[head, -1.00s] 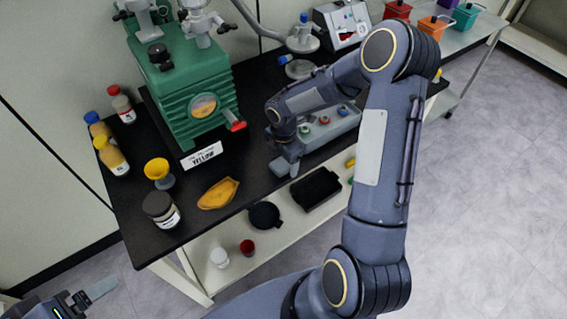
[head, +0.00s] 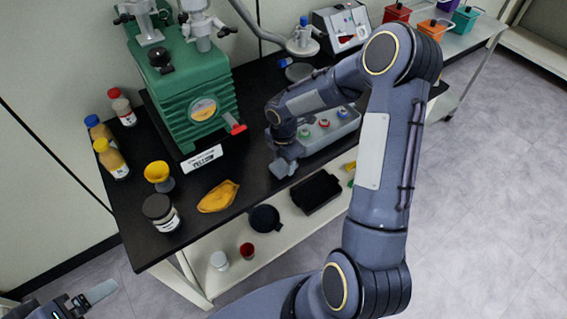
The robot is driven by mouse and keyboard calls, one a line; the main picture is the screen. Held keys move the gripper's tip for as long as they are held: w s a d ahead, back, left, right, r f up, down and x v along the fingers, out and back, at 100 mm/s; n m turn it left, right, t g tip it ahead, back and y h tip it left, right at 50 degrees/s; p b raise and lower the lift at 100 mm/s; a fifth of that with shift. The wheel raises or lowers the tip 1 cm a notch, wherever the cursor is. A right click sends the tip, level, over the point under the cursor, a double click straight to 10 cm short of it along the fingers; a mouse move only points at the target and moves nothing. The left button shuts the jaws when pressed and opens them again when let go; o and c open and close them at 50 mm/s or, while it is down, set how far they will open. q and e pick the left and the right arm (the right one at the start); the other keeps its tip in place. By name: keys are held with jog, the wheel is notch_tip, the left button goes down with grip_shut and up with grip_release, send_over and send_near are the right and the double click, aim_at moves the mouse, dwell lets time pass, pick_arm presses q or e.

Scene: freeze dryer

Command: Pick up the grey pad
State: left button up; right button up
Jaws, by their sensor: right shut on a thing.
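My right gripper (head: 284,163) is low at the front edge of the black bench top, left of a grey tray. It is shut on a small grey thing, apparently the grey pad. The pad's outline blends with the grey fingers and the arm's wrist hides part of it. My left gripper (head: 88,298) is at the bottom left corner, away from the bench. One pale finger shows, and whether the jaws are open is unclear.
A grey tray (head: 346,131) holds several coloured-top items. A yellow cloth-like piece (head: 218,196), yellow funnel (head: 158,173) and dark-lidded jar (head: 160,211) are left. Black pans (head: 316,192) lie on the lower shelf.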

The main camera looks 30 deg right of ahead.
notch_tip(320, 180, up, 3)
jog(key=shift+f, duration=0.2)
jog(key=s+a+r, duration=0.1)
jog(key=s+r, duration=0.3)
jog(key=s, duration=0.3)
jog(key=s+a+r+b, duration=0.1)
jog(key=s+r, duration=0.4)
jog(key=s, duration=0.2)
jog(key=shift+a+r, duration=0.25)
jog(key=shift+r, duration=0.05)
